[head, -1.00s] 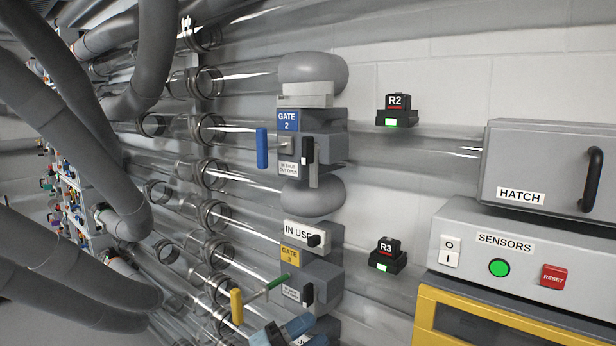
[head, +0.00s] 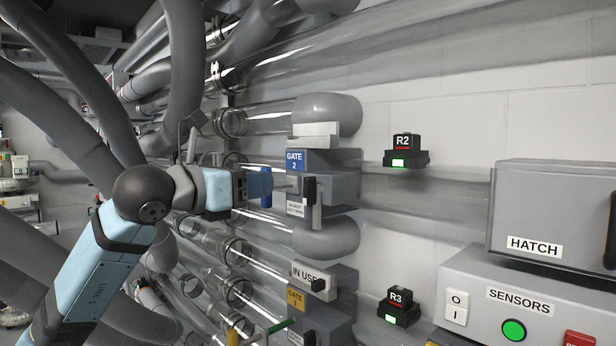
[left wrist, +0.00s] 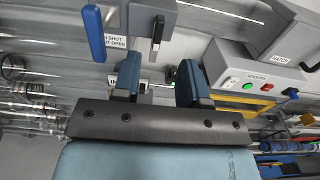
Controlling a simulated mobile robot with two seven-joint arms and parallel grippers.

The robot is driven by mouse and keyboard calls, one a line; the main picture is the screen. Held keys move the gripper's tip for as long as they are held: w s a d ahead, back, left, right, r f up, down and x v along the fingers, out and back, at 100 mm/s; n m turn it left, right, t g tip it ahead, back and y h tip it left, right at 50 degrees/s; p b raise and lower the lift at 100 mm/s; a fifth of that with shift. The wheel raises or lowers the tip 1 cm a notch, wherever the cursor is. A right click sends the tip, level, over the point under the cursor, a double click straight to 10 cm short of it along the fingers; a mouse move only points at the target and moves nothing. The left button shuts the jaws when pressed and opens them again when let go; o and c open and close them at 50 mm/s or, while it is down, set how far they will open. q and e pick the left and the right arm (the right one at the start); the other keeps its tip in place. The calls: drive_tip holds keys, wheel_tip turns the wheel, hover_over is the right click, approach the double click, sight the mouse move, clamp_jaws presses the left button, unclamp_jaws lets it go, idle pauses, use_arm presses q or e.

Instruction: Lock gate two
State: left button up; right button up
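The gate two box (head: 340,188) is grey with a blue "GATE 2" label. Its blue handle (head: 266,201) hangs upright at the left side, partly hidden by my gripper, and shows whole in the left wrist view (left wrist: 93,33). A black latch lever (head: 309,190) stands upright on the front face, also seen in the left wrist view (left wrist: 157,33). My left gripper (head: 270,185) is in front of the gate, near the handle and lever. In the left wrist view its two blue fingers (left wrist: 158,78) are apart with nothing held between them. My right gripper is out of view.
Gate three's box (head: 325,320) with an "IN USE" plate (head: 318,280) sits just below. The R2 sensor (head: 404,152) and R3 sensor (head: 398,307) show green lights. The sensors panel (head: 480,290) and hatch box (head: 545,210) stand at right. Clear tubes run behind.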

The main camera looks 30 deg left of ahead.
sight(304, 179)
use_arm(q)
drive_tip(key=p+x, duration=0.4)
drive_tip(key=x, duration=0.7)
drive_tip(key=shift+w+d, duration=0.3)
drive_tip(key=shift+w, duration=0.3)
drive_tip(key=shift+f, duration=0.1)
clamp_jaws()
